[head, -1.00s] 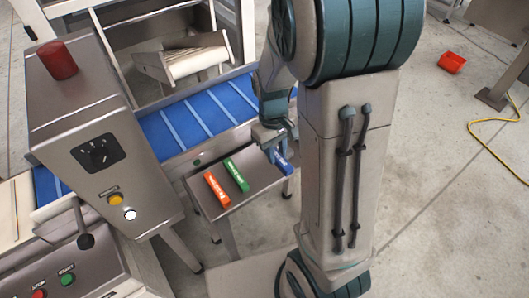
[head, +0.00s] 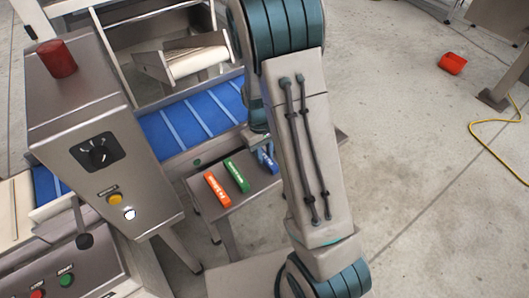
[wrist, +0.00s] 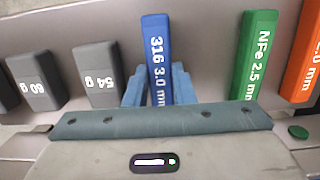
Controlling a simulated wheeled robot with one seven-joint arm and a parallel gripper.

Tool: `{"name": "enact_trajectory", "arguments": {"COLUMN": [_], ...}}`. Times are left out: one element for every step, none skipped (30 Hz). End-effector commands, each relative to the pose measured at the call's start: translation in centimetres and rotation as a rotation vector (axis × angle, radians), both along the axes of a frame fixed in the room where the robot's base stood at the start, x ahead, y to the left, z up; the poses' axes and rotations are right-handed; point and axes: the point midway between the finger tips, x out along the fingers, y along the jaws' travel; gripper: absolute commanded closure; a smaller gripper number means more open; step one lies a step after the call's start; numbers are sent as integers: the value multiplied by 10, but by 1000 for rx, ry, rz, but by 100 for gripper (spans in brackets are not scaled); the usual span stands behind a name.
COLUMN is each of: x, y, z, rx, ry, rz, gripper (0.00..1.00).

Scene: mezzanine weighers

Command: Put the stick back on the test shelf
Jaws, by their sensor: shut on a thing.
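My gripper (wrist: 158,92) is shut on the blue stick (wrist: 157,55), marked "316 3.0 mm", with one finger on each side of it. In the head view the blue stick (head: 267,157) is at the right part of the small metal test shelf (head: 246,197), partly hidden by my arm. The green stick (wrist: 254,55), marked "NFe 2.5 mm", and the orange stick (wrist: 305,60) lie to its right in the wrist view. I cannot tell whether the blue stick touches the shelf.
A blue conveyor belt (head: 185,125) runs behind the shelf. A control cabinet (head: 95,120) stands at left. A red bin (head: 452,64) is on the floor.

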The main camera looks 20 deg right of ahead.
Motion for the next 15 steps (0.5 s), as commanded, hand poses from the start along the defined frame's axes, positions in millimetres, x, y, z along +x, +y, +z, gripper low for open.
{"name": "enact_trajectory", "arguments": {"x": [0,0,0,0,0,0,0,0,0,0,0,0,0,0,0], "y": [0,0,0,0,0,0,0,0,0,0,0,0,0,0,0], "z": [0,0,0,-1,-2,-4,-5,-3,-3,-3,-3,-3,-3,-3,-3], "rx": [0,0,0,0,0,0,0,0,0,0,0,0,0,0,0], "ry": [0,0,0,0,0,0,0,0,0,0,0,0,0,0,0], "rz": [0,0,0,0,0,0,0,0,0,0,0,0,0,0,0], "gripper": [100,100,100,100,100,100,100,69,58,55,55,55,55,55,55]}}
